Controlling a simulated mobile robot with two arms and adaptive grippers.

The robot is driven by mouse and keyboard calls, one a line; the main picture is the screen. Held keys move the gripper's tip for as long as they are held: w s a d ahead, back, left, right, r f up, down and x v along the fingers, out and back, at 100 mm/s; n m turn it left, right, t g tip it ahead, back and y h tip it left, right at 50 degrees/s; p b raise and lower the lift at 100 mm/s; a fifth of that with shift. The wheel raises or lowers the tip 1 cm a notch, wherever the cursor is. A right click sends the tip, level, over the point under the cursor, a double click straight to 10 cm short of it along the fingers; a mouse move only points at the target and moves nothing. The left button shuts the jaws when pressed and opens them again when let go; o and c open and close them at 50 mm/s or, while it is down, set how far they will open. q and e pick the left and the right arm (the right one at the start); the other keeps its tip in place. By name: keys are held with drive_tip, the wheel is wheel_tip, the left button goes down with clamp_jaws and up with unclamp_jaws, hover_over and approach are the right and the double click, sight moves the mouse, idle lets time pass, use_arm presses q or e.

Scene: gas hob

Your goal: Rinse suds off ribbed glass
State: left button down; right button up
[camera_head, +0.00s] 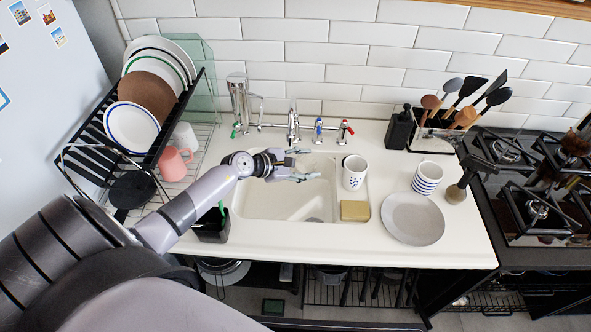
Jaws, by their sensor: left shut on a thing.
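My left arm reaches in from the left over the white sink basin (270,205). My left gripper (300,166) is above the back part of the basin, in front of the taps. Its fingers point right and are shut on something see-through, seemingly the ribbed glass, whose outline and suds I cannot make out. The mixer tap (293,125) stands behind the gripper, with a blue-marked handle (318,130) and a red-marked handle (345,131) to its right. I cannot tell whether water runs. My right gripper is not in view.
A white patterned cup (355,172) and a yellow sponge (355,210) are at the basin's right. A striped cup (427,178) and grey plate (413,219) stand farther right. A dish rack (170,135) is left; a tall metal tap (238,100) stands behind.

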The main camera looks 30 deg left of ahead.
use_arm(q)
drive_tip(key=shift+w, duration=0.2)
drive_tip(key=shift+s+d+r+p, duration=0.15)
drive_tip(key=shift+s+d+p, duration=0.2)
drive_tip(key=shift+d+p, duration=0.4)
drive_tip(key=s+d+p, duration=0.2)
drive_tip(key=d+p, duration=0.2)
drive_tip(key=d, duration=0.2)
drive_tip(key=shift+s, duration=0.2)
idle(0.9)
